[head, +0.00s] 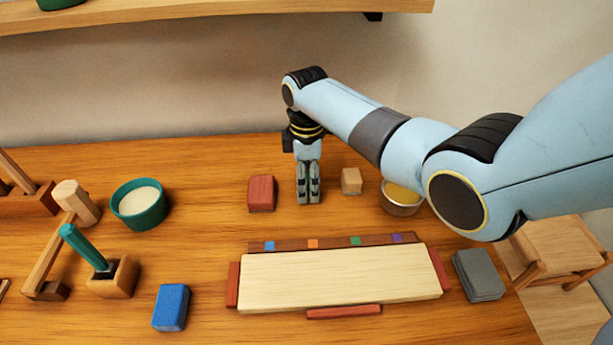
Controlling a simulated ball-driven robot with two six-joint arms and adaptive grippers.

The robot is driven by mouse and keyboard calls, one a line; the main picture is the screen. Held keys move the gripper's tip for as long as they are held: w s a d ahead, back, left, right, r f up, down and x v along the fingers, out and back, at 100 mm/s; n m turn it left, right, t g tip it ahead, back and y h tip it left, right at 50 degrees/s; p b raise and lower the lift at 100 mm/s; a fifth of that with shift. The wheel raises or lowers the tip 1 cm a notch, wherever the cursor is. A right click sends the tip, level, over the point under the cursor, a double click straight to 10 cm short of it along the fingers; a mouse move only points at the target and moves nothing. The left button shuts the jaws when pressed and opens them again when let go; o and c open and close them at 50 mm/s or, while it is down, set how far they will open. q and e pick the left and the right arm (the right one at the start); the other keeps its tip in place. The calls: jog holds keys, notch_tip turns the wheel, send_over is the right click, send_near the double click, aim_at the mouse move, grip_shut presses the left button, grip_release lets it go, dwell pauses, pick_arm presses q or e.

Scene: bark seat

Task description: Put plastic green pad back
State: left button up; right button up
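I cannot make out a separate green pad in the head view. A small green square (355,241) marks the brown strip along the back of the pale wooden board (340,278), between an orange and a purple mark. My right gripper (308,198) points down over the back middle of the table, between a red block (262,193) and a small wooden block (351,181). Its grey-green fingers are close together, and I see nothing clearly held between them. My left gripper is out of view.
A blue block (171,307) lies front left and a grey block (478,275) lies right of the board. A shelf (200,12) hangs above.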

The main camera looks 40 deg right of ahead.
aim_at(307, 180)
jog(key=shift+r, duration=0.5)
notch_tip(307, 180, up, 11)
jog(key=shift+r+p, duration=0.2)
jog(key=shift+p, duration=0.15)
jog(key=shift+s+f, duration=0.1)
